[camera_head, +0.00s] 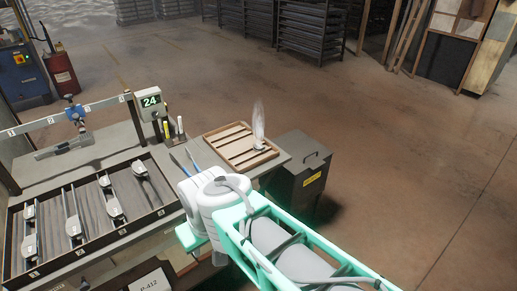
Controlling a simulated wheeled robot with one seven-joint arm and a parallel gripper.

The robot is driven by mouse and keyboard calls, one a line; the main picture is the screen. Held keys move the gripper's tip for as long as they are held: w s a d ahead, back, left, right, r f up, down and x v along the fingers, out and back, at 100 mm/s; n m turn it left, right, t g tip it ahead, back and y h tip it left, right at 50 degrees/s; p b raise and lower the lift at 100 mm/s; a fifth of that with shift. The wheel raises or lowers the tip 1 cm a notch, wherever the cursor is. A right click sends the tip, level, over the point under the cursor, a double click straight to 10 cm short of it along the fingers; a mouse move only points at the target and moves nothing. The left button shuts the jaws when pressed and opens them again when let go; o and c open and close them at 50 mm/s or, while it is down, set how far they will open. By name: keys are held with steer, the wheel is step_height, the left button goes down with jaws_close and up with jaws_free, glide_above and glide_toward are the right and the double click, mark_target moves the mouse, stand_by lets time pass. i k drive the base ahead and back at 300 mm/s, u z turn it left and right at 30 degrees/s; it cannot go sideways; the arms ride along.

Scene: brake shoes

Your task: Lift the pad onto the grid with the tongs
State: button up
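The wooden slatted grid (231,150) lies on the bench at centre. A small pale piece (259,146), possibly a pad, sits at its right corner with a white wisp of steam or smoke above it. Thin blue-tipped rods (188,160), perhaps the tongs, lie just left of the grid, partly hidden behind my arm. Several grey metal shoe-like parts (113,208) rest in the divided tray (98,245) at left. My arm reaches in from the lower right, its white wrist in front of the bench. My gripper's fingers cannot be made out, nor whether they hold anything.
A dark lidded bin (299,169) with a yellow label stands right of the bench. A post with a "24" display (151,101) and upright markers (180,128) stand behind the tray. A rail carries a blue clamp (75,113). Floor at right is clear.

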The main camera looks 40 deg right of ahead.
mark_target(186, 172)
steer(key=u, duration=0.15)
steer(key=i, duration=0.9)
steer(key=u, duration=0.4)
